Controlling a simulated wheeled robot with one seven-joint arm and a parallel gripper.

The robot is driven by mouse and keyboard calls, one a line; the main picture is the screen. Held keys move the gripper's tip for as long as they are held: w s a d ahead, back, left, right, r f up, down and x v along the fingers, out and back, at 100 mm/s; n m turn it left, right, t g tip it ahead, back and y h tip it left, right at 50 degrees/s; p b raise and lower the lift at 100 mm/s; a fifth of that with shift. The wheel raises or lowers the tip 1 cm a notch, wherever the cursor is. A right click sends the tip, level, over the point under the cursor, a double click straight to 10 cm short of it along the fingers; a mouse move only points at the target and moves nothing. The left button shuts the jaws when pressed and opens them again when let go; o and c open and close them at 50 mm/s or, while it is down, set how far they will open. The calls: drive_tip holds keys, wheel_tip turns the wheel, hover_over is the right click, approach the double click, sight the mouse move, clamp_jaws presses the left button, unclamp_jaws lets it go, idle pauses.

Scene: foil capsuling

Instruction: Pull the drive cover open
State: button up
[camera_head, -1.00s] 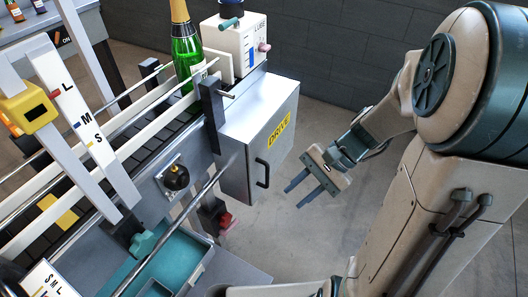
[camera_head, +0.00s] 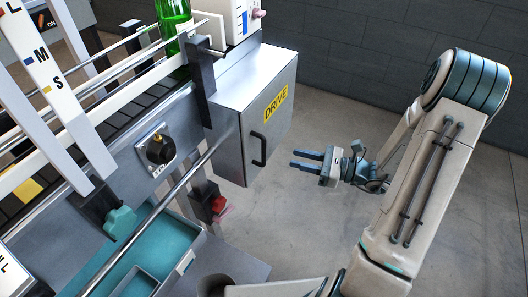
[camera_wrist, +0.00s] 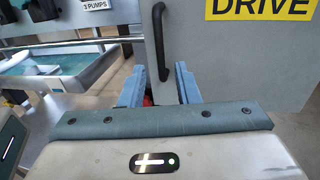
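The drive cover (camera_head: 232,146) is a grey metal box front with a yellow DRIVE label (camera_head: 276,103) and a black bar handle (camera_head: 259,149). It looks shut. My gripper (camera_head: 307,160) is open, just to the right of the handle in the head view, with its fingers pointing at it and apart from it. In the wrist view, the handle (camera_wrist: 161,42) stands upright ahead, between the lines of the two blue fingers (camera_wrist: 160,88) and nearer the left one. Nothing is between the fingers.
A conveyor with rails and a green bottle (camera_head: 174,12) lies to the left. A black knob (camera_head: 160,149), a red part (camera_head: 219,205) and a teal tray (camera_head: 150,262) are below and left of the cover. The floor to the right is clear.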

sight(264, 162)
drive_tip(key=x, duration=1.1)
drive_tip(key=shift+b, duration=0.4)
clamp_jaws()
